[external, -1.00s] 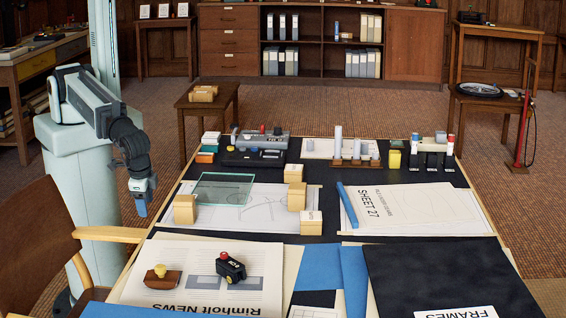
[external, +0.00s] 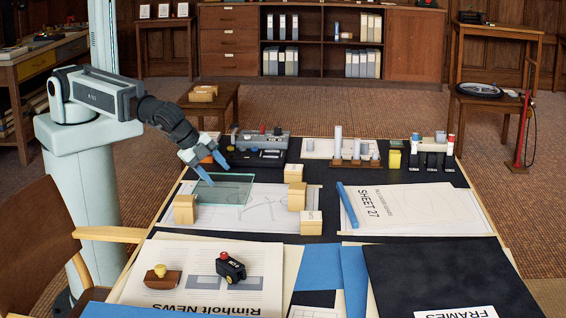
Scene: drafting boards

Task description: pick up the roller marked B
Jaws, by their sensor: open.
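I cannot make out a letter B on any object, so I cannot tell which one is the roller marked B. My gripper (external: 216,171) is open and empty, with its blue fingers pointing down and right above the back left of the glass plate (external: 222,188). A black device with a red knob (external: 230,266) bears small white lettering I cannot read. Pale upright cylinders stand in a brown rack (external: 355,163) at the back of the table.
Wooden blocks (external: 185,209) stand around the glass plate. Behind it are a grey device (external: 265,141) and a black one. A brown rocker with a yellow knob (external: 162,278) lies on the newspaper.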

